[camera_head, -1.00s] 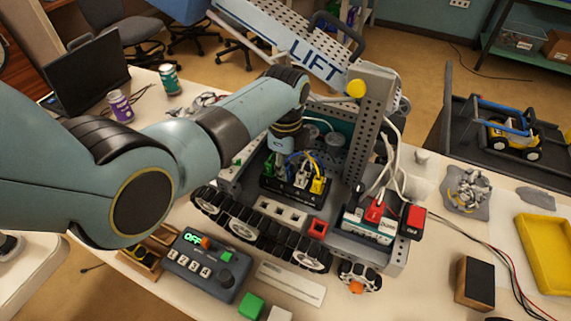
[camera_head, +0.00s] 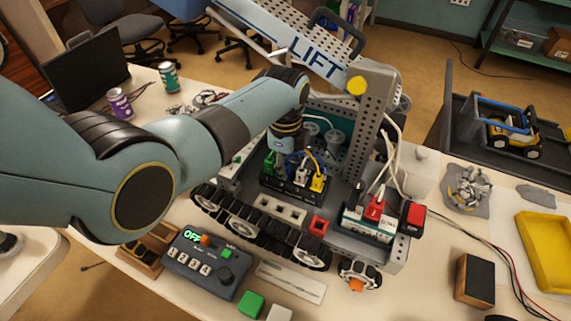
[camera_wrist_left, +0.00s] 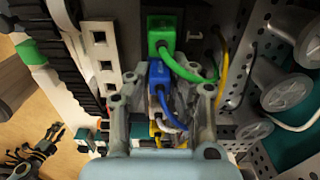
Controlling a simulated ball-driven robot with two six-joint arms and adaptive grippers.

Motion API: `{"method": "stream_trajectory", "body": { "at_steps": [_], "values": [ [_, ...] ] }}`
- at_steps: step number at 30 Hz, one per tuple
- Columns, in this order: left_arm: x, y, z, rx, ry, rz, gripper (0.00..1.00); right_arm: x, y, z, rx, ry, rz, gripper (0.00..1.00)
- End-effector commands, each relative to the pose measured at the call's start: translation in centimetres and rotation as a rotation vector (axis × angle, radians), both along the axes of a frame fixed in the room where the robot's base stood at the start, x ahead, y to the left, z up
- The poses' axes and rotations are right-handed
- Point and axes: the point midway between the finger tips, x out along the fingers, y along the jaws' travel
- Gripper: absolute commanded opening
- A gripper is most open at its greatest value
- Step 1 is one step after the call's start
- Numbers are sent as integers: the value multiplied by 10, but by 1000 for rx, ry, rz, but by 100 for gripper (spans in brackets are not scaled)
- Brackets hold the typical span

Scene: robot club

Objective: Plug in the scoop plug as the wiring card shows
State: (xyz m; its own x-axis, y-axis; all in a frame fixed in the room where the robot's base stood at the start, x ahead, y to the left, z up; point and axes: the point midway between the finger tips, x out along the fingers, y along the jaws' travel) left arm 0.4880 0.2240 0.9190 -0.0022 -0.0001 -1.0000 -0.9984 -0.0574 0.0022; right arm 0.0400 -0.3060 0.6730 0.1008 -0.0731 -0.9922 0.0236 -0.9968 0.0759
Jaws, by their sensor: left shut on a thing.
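My left gripper (camera_head: 284,156) reaches down over the row of plugs on the rover. In the left wrist view, its two fingers (camera_wrist_left: 163,98) are shut on a blue plug (camera_wrist_left: 158,74) with a blue cable. A green plug (camera_wrist_left: 161,34) sits beside it, and it also shows in the head view (camera_head: 270,163). A white plug and a yellow plug (camera_head: 318,183) stand on the other side, in the black socket block (camera_head: 290,190). The blue plug's lower end is hidden, so I cannot tell how deep it sits. I cannot read which plug is the scoop plug, or identify the wiring card.
A control box (camera_head: 205,265) reading OFF stands before the rover's tracks. Red plugs (camera_head: 376,208) and white cables are at the rover's right. The grey perforated post (camera_head: 372,120) rises behind. A yellow tray (camera_head: 546,250) and a dark block (camera_head: 475,280) lie at the right.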

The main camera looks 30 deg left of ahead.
Motion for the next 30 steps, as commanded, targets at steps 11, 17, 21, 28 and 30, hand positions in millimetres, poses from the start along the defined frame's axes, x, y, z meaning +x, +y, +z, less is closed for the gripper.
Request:
{"method": "stream_trajectory", "body": {
  "at_steps": [11, 17, 21, 28, 30],
  "values": [
    [-1, 0, -1, 0, 2, 0, 0, 0, 0, 1, 0, 0, 0, 40],
    [-1, 0, -2, 0, 3, 0, 0, 0, 0, 3, 0, 0, 0, 40],
    [-2, 0, -3, 0, 3, 0, 0, 0, 0, 3, 0, 0, 0, 40],
    [-2, 0, -3, 0, 4, 0, 34, 0, 0, 3, 0, 0, 0, 40],
    [-1, 0, -2, 0, 3, 0, 44, 0, 0, 3, 0, 0, 0, 40]
  ]
}}
